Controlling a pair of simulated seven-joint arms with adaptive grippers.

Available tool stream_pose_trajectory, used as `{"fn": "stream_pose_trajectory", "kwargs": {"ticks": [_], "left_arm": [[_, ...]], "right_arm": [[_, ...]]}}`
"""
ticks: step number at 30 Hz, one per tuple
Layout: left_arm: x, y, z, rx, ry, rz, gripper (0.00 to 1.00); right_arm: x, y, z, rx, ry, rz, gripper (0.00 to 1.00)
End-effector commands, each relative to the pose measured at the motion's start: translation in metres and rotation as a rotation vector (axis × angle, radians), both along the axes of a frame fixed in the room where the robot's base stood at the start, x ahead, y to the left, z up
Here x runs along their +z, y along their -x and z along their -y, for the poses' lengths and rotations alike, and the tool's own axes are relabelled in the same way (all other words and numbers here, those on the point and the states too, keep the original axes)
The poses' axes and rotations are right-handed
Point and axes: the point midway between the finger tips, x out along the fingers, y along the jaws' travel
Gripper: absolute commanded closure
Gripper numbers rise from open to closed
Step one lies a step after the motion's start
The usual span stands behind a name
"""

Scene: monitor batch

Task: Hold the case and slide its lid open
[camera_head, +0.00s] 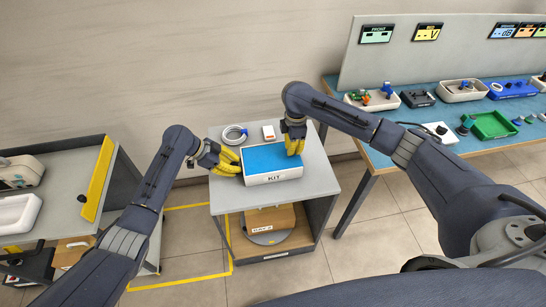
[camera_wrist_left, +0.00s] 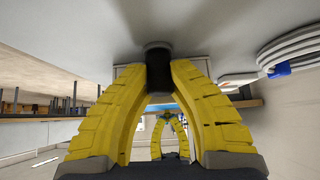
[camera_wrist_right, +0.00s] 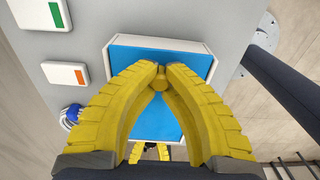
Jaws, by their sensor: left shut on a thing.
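The case (camera_head: 273,179) is a white box marked KIT, standing on a grey cart top. Its flat blue lid (camera_head: 266,158) covers the top and looks closed. My left gripper (camera_head: 238,166) is at the case's left end, shut on a dark piece (camera_wrist_left: 158,68) there; in the left wrist view the white case end lies behind it. My right gripper (camera_head: 293,149) points down over the right part of the lid. In the right wrist view its fingertips (camera_wrist_right: 160,76) are close together around a small yellowish piece over the blue surface; whether they grip it is unclear.
A coiled white cable (camera_head: 235,134) and a small white-and-orange box (camera_head: 268,132) lie behind the case on the cart top (camera_head: 226,199). A blue workbench (camera_head: 470,149) with trays stands to the right, a grey table (camera_head: 68,213) to the left.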

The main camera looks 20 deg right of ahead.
Motion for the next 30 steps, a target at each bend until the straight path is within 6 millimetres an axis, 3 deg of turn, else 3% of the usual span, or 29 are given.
{"fn": "stream_pose_trajectory", "kwargs": {"ticks": [30], "left_arm": [[-0.002,0.0,-0.002,0.002,-0.005,-0.001,1.0]], "right_arm": [[0.001,0.004,0.045,-0.002,0.005,0.001,1.0]]}}
